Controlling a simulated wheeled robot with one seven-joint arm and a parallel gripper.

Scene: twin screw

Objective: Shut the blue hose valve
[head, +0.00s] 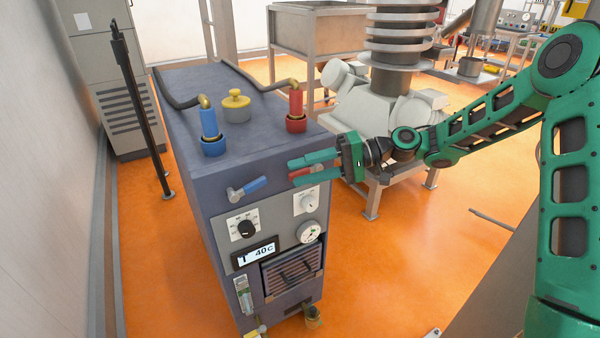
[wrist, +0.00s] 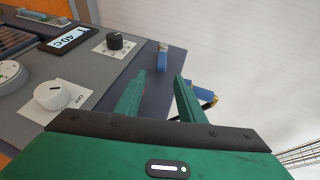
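The blue valve handle (head: 254,186) sticks out from the upper front of the dark grey machine (head: 188,160). It lies nearly level in the head view, with its metal pivot at its left end. It also shows in the wrist view (wrist: 162,60), just beyond my fingertips. My gripper (head: 291,173) is in front of the machine's upper right front, to the right of the blue handle and apart from it. In the wrist view its two fingers (wrist: 159,77) are spread with nothing between them. A red handle (head: 301,172) is partly hidden behind my fingers.
Blue (head: 209,125) and red (head: 296,103) hose fittings and a yellow cap (head: 235,98) stand on the machine's top. Dials, a display (head: 255,254) and a gauge (head: 309,232) are below the handles. A pale machine (head: 375,110) stands behind my gripper. Orange floor is open at right.

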